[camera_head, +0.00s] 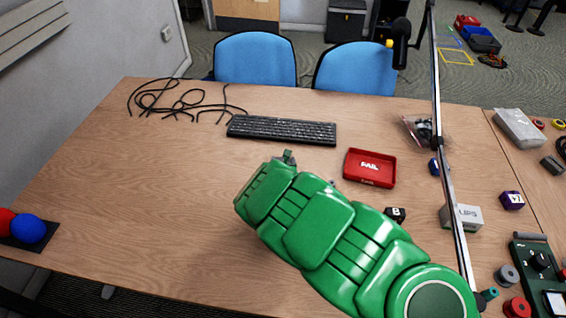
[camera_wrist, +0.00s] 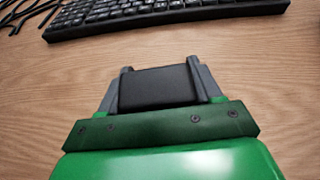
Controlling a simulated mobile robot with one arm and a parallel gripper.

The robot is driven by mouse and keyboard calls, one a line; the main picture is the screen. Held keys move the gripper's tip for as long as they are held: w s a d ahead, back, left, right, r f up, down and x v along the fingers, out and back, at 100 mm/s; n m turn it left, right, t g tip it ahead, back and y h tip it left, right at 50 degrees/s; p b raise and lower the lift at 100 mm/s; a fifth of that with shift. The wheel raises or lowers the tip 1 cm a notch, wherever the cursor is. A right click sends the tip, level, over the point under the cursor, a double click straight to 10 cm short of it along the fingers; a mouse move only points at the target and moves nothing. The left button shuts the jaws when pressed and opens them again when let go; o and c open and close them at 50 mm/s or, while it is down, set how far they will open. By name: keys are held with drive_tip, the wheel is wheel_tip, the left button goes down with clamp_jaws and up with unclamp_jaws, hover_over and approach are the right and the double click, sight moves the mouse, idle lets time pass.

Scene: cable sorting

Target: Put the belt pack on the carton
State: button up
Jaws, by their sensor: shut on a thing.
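A black block-shaped pack (camera_wrist: 158,87), which looks like the belt pack, is between the two grey fingers of my gripper (camera_wrist: 160,82) in the wrist view. The fingers are shut on its two sides. In the head view, my gripper (camera_head: 288,157) is over the middle of the table, just in front of the keyboard; my green arm hides most of it and the pack. A small grey-white box marked UPS (camera_head: 468,217), possibly the carton, stands on the right of the table, partly behind a thin pole. My gripper is well to its left.
A black keyboard (camera_head: 281,130) lies ahead of my gripper, with loose black cables (camera_head: 165,101) at its left. A red FAIL tray (camera_head: 370,180) and a vertical pole (camera_head: 447,165) stand to the right.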

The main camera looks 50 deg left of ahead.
drive_tip(key=shift+f, duration=0.1)
drive_tip(key=o, duration=1.2)
drive_tip(key=shift+o, duration=0.2)
drive_tip(key=shift+s+d+r, duration=0.2)
drive_tip(key=shift+s+r, duration=0.1)
drive_tip(key=shift+s, duration=0.05)
drive_tip(key=shift+v, duration=5.55)
